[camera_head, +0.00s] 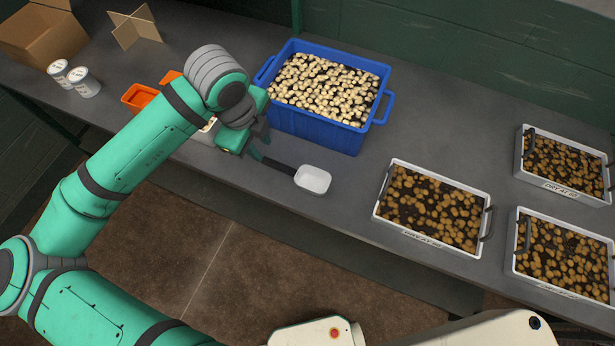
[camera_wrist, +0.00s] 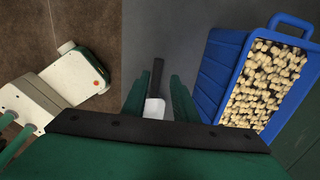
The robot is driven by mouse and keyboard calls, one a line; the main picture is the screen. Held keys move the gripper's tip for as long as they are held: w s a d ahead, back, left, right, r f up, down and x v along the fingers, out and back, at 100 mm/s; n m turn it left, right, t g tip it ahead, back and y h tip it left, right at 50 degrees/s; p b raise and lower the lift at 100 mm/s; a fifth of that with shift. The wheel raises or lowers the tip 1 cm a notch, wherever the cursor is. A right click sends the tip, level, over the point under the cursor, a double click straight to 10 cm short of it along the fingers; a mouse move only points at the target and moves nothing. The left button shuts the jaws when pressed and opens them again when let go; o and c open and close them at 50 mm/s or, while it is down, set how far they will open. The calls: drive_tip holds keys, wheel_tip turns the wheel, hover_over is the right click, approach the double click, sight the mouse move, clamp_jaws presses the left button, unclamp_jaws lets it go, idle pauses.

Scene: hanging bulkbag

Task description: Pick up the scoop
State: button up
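The scoop has a white bowl (camera_head: 313,180) and a dark handle (camera_head: 279,167). It lies on the grey table in front of the blue crate, with its handle pointing left towards my gripper (camera_head: 259,147). In the wrist view, my gripper (camera_wrist: 159,88) is open, with its two green fingers apart. The scoop's white bowl (camera_wrist: 154,108) and dark handle (camera_wrist: 157,74) show in the gap between them. The near end of the bowl is hidden by the gripper body. I cannot tell whether the fingers touch the scoop; nothing is gripped.
A blue crate (camera_head: 311,133) of pale pieces stands close behind the scoop. White trays (camera_head: 415,238) of brown pieces stand at the right. An orange container (camera_head: 139,97), white tubs (camera_head: 84,82) and a cardboard box (camera_head: 42,35) are at the left. Table between scoop and nearest tray is clear.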

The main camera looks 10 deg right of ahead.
sight(267, 161)
drive_tip(key=f, duration=0.3)
drive_tip(key=d+f, duration=0.1)
drive_tip(key=f, duration=0.1)
drive_tip(key=shift+w, duration=0.2)
drive_tip(key=f, duration=0.3)
drive_tip(key=shift+w+a+f, duration=0.1)
drive_tip(key=shift+w+f, duration=0.1)
drive_tip(key=shift+f, duration=0.2)
drive_tip(key=shift+w+f, duration=0.2)
drive_tip(key=shift+f, duration=0.5)
drive_tip(key=shift+c, duration=0.2)
clamp_jaws()
